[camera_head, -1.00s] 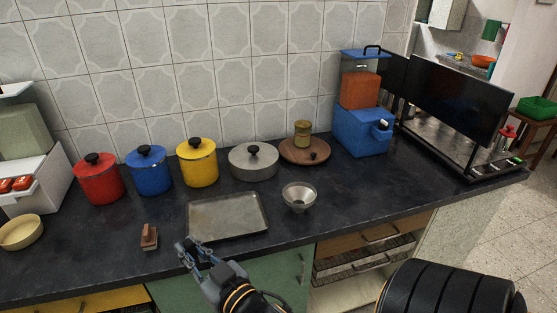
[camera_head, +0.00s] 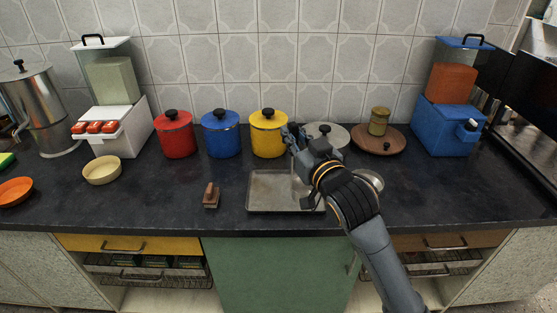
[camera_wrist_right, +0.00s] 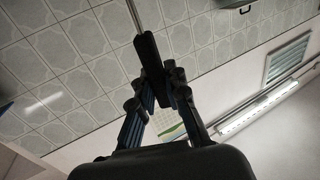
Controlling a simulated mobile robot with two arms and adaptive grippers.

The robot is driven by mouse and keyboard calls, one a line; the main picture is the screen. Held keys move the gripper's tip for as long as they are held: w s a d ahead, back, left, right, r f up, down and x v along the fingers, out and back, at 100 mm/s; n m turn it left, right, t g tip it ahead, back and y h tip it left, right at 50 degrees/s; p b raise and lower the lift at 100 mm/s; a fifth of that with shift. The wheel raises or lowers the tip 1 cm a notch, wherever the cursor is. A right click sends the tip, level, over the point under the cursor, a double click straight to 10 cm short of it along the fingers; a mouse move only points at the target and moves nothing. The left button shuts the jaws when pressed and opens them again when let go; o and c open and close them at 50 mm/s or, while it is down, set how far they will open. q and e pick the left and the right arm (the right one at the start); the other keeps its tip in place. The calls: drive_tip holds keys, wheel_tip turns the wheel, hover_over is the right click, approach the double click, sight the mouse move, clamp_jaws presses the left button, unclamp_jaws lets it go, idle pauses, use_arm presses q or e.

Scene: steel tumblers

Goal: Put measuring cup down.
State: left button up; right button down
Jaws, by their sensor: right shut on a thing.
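My right gripper (camera_head: 291,136) is raised above the counter, in front of the yellow canister and the grey pot. In the right wrist view the right gripper (camera_wrist_right: 167,75) is shut on a dark handle with a thin metal rod, which I take for the measuring cup (camera_wrist_right: 148,52). The rod runs out of the top of that view, so the cup end does not show there. In the head view my gripper and arm mostly hide it. A shallow metal tray (camera_head: 268,203) lies below the gripper, partly covered by my arm. My left gripper is not in view.
Red (camera_head: 175,138), blue (camera_head: 221,138) and yellow (camera_head: 268,137) canisters stand along the wall. A grey pot (camera_head: 338,133) and a metal bowl (camera_head: 372,180) are partly behind my arm. A brown block (camera_head: 211,195) lies left of the tray. The counter's front left (camera_head: 140,200) is clear.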

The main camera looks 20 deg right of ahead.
drive_tip(key=w+a+f, duration=0.1)
drive_tip(key=w+f, duration=0.6)
drive_tip(key=f, duration=0.3)
drive_tip(key=shift+w+a+f+p, duration=0.15)
drive_tip(key=shift+w+a+p, duration=0.2)
drive_tip(key=shift+p, duration=0.1)
drive_tip(key=shift+f, duration=0.15)
drive_tip(key=shift+f, duration=0.35)
drive_tip(key=shift+f+b, duration=0.15)
drive_tip(key=shift+b, duration=0.15)
drive_tip(key=c, duration=1.4)
unclamp_jaws()
drive_tip(key=shift+o, duration=0.2)
